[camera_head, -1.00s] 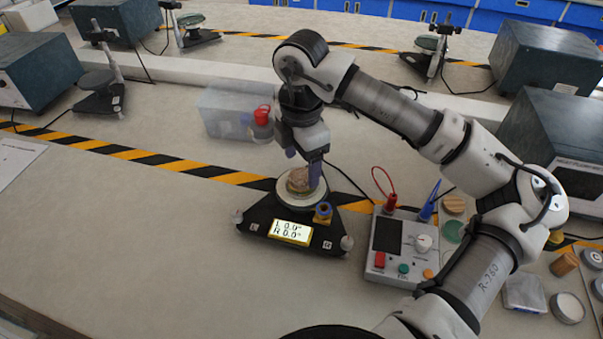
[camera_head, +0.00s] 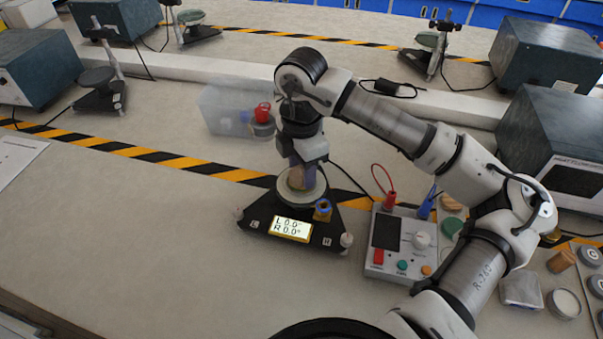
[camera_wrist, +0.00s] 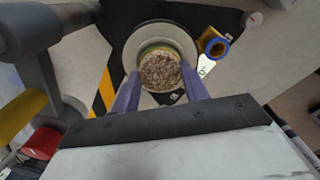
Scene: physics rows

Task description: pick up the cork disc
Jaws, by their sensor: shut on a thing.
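The cork disc (camera_wrist: 160,70), brown and speckled, shows between my two purple fingers in the wrist view. My gripper (camera_wrist: 160,82) is shut on it, one finger on each side. A yellow-green rim shows around the disc's far edge. The disc is over the pale round plate (camera_wrist: 133,47) of a black device; I cannot tell whether it is lifted clear. In the head view my gripper (camera_head: 303,176) points down at this plate (camera_head: 288,197), and the fingers hide most of the disc.
The black device has a lit display (camera_head: 290,229) and a blue-ringed brass part (camera_head: 322,209) close to the plate. A meter box (camera_head: 398,246) with red and blue plugs stands to the right. A clear bin (camera_head: 222,112) is behind.

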